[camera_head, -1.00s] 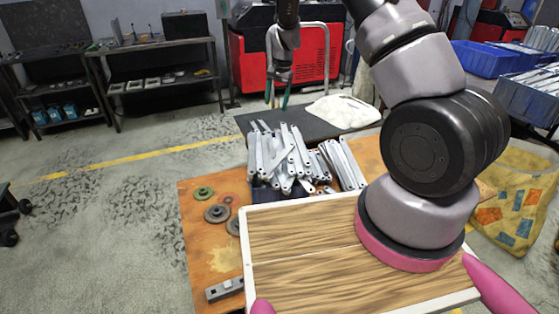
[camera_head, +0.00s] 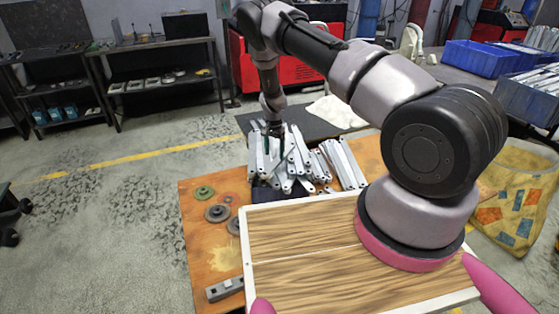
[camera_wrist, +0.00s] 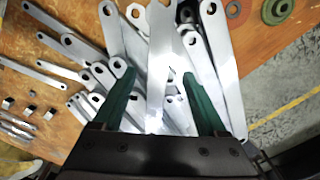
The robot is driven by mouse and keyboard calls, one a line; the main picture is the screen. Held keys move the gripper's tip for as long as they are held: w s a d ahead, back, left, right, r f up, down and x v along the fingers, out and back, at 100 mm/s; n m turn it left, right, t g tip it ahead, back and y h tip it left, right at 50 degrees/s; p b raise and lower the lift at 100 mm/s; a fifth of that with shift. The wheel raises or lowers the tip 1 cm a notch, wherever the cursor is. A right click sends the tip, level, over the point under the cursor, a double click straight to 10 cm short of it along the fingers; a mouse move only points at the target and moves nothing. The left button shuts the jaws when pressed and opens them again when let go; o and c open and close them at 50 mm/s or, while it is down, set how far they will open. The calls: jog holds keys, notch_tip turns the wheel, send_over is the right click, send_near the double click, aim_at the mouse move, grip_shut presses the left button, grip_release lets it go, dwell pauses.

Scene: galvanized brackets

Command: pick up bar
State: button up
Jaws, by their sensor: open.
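Several galvanized flat bars (camera_head: 300,160) with holes at their ends lie heaped in and over a dark bin (camera_head: 262,194) on the orange table. My gripper (camera_head: 274,150) points down at the left part of the heap. In the wrist view my gripper (camera_wrist: 159,75) is open, with its two green fingers apart. One pale bar (camera_wrist: 160,50) runs lengthwise between the fingers, with other bars crossing close beside and below it. I cannot tell whether the fingers touch any bar. The lower ends of the bars are hidden by the gripper body.
Round discs (camera_head: 217,213) and a grey block (camera_head: 224,290) lie on the table at left. A white cloth (camera_head: 337,111) lies behind the heap. Blue bins (camera_head: 480,57) stand at the far right.

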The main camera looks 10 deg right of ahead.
aim_at(275, 163)
notch_tip(275, 163, down, 4)
jog(key=shift+d+f, duration=0.1)
jog(key=shift+f, duration=0.05)
grip_shut()
dwell(0.3)
